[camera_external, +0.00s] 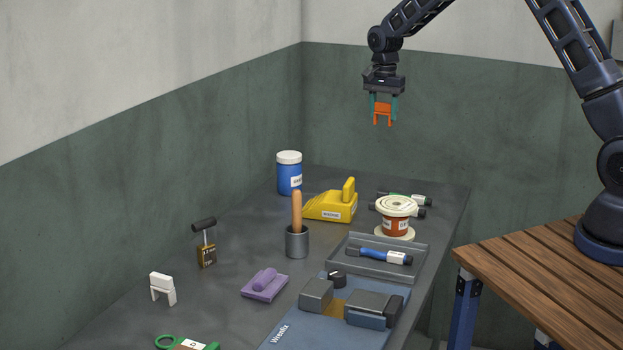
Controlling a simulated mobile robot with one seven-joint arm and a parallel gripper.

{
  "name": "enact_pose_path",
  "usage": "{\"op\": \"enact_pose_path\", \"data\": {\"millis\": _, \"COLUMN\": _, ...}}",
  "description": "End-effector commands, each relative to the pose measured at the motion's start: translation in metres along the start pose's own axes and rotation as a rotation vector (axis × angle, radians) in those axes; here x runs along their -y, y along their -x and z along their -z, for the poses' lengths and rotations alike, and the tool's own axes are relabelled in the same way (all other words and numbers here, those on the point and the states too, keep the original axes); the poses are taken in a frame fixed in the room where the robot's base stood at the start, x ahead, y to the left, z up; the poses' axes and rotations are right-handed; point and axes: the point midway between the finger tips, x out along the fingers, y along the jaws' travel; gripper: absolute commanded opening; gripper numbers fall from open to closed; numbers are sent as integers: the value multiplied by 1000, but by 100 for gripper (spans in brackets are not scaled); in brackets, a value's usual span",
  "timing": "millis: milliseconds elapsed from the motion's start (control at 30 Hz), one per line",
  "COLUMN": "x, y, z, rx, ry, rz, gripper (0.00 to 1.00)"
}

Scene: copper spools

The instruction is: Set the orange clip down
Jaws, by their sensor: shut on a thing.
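The orange clip (382,108) is held between the teal fingers of my gripper (383,101), with its two prongs pointing down. My gripper is shut on it, high above the far part of the grey table (215,290). The clip is clear of everything on the table. A white clip-shaped piece (162,287) of similar form stands on the table at the front left.
On the table are a blue jar (289,174), a yellow tool (330,207), a copper spool (396,217), a grey cup with a wooden handle (297,242), a tray (345,268), a purple float (264,286) and a blue vise mat (312,329). The left-middle surface has free room.

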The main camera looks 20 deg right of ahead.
Motion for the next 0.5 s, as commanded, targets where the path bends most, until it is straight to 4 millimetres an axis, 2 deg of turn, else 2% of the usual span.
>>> {"op": "enact_pose_path", "data": {"millis": 167, "x": 8, "y": 1, "z": -20, "rx": 0, "ry": 8, "rz": 0, "gripper": 25}}
{"op": "enact_pose_path", "data": {"millis": 267, "x": 18, "y": 2, "z": -48, "rx": 0, "ry": 16, "rz": 0, "gripper": 25}}
{"op": "enact_pose_path", "data": {"millis": 500, "x": 42, "y": 2, "z": -139, "rx": -1, "ry": 37, "rz": 1, "gripper": 25}}
